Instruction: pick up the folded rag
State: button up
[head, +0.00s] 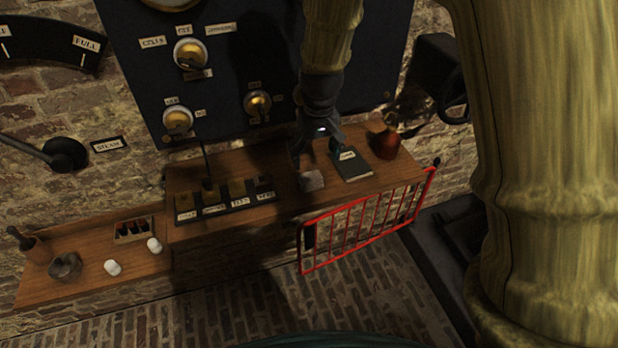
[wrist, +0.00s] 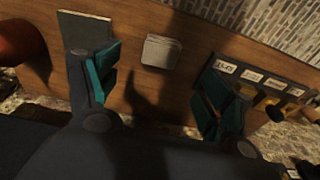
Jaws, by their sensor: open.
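The folded rag (head: 312,181) is a small pale grey-pink square lying on the wooden shelf, near its front edge, left of a dark green book. In the wrist view the rag (wrist: 161,51) lies flat on the wood, beyond and between my fingertips. My gripper (head: 318,150) is above the shelf just behind the rag in the head view. In the wrist view my gripper (wrist: 158,90) has its two teal-padded fingers wide apart with nothing between them. The fingers appear apart from the rag.
The green book (head: 351,165) and a copper-coloured vessel (head: 385,143) stand right of the rag. A red rail (head: 365,222) runs along the shelf front. A dark panel (head: 255,60) with knobs rises behind.

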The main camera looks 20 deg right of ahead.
aim_at(311, 176)
jog(key=shift+w+f+p, duration=0.2)
jog(key=shift+f+p, duration=0.05)
jog(key=shift+f, duration=1.1)
jog(key=shift+w+f+p, duration=0.15)
jog(key=shift+f+p, duration=0.05)
jog(key=shift+f, duration=1.1)
jog(key=shift+w+a+f+p, duration=0.15)
jog(key=shift+f+p, duration=0.1)
jog(key=shift+f, duration=0.3)
jog(key=shift+w+d+f+p, duration=0.15)
jog(key=shift+f+p, duration=0.1)
jog(key=shift+f, duration=0.25)
jog(key=shift+w+a+f+p, duration=0.15)
jog(key=shift+f+p, duration=0.1)
jog(key=shift+f, duration=0.3)
jog(key=shift+w+f, duration=0.15)
jog(key=shift+f, duration=0.8)
jog(key=c, duration=1.1)
